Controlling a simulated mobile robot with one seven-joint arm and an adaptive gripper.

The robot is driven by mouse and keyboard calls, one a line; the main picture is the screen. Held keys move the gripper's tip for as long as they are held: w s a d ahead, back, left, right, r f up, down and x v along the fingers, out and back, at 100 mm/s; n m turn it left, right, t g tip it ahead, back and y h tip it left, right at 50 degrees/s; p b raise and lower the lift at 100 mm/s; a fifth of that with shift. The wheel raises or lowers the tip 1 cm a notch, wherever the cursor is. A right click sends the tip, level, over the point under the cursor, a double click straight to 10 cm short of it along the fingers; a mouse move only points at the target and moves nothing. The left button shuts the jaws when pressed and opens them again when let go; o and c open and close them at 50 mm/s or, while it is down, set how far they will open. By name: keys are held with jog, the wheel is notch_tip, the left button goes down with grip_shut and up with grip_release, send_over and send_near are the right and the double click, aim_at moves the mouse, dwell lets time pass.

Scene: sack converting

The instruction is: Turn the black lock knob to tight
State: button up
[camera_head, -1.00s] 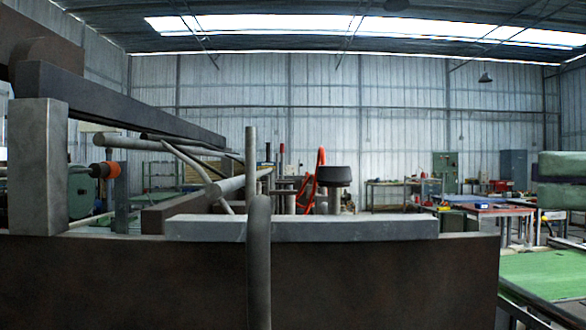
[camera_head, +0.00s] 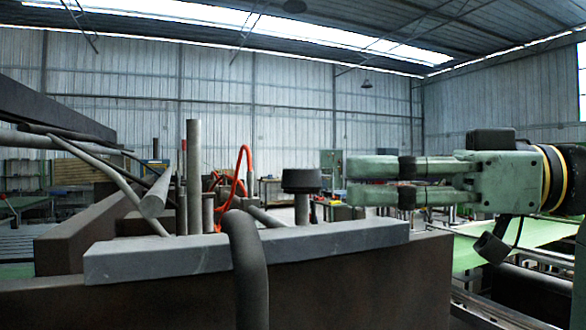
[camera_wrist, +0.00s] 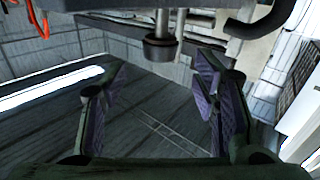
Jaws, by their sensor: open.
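The black lock knob (camera_head: 301,180) is a dark round cap on a paler upright stem, standing at the grey plate (camera_head: 180,256) in the head view. My gripper (camera_head: 350,181) is to its right at about the same height, fingers pointing left towards it, one above the other. A gap shows between fingertips and knob. In the wrist view the knob (camera_wrist: 160,52) appears at top centre, roughly between and beyond the spread fingers (camera_wrist: 160,80). The jaws are open and empty. I see no mark telling how tight the knob is.
A thick dark curved bar (camera_head: 246,265) rises in front of the plate. A grey upright post (camera_head: 194,175) and an orange hose (camera_head: 243,165) stand left of the knob. A dark beam (camera_head: 50,110) slants in at upper left. Open air surrounds the gripper's fingers.

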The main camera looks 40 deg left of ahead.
aim_at(299, 175)
jog(key=p+x, duration=0.2)
jog(key=x, duration=0.6)
jog(key=shift+a, duration=0.1)
jog(key=c, duration=1.2)
jog(key=shift+o, duration=0.2)
